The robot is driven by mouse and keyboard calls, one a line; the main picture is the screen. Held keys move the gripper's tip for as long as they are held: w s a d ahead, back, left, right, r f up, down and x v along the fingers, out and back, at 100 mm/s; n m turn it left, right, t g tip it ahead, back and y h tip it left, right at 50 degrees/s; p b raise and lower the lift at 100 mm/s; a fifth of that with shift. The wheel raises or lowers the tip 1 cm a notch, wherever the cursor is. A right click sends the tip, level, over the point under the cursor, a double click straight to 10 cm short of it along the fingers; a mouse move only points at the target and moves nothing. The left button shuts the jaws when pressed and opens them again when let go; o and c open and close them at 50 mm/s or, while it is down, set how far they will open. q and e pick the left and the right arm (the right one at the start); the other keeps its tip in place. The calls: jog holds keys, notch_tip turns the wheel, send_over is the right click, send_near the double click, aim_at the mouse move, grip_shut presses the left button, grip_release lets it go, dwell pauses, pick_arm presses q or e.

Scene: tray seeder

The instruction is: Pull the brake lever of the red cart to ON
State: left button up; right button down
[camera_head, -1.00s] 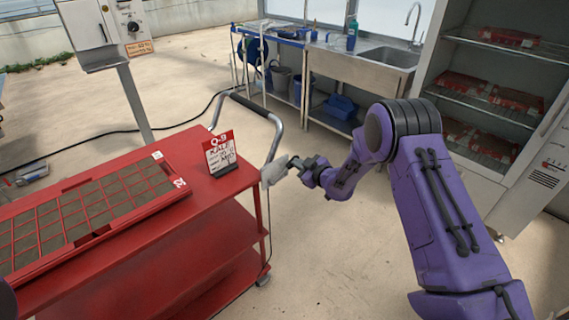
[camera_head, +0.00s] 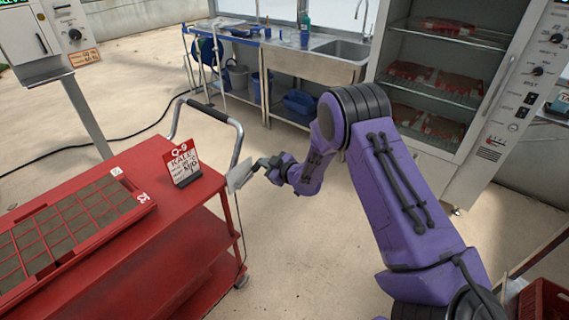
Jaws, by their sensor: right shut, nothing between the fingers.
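The red cart (camera_head: 175,205) stands at the left with its grey push handle (camera_head: 237,140) at its far right end. A pale flat plate (camera_head: 240,176) shows at that end beside the handle's lower part. I cannot clearly make out the brake lever or its ON mark; they are too small or hidden. My right gripper (camera_head: 257,167) is shut and empty, with its fingertips right beside the pale plate. I cannot tell whether they touch it. My left gripper is out of view.
A sink bench (camera_head: 310,65) and an open cabinet with shelves (camera_head: 455,95) stand behind. A red crate (camera_head: 543,300) is at lower right. Floor between is clear.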

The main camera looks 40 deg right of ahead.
pick_arm(q)
jog(key=b, duration=0.1)
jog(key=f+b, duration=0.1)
jog(key=b, duration=0.1)
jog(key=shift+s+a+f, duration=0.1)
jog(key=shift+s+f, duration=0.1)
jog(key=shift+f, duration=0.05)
pick_arm(e)
jog(key=v, duration=1)
jog(key=shift+s+r, duration=0.15)
jog(key=shift+r, duration=0.15)
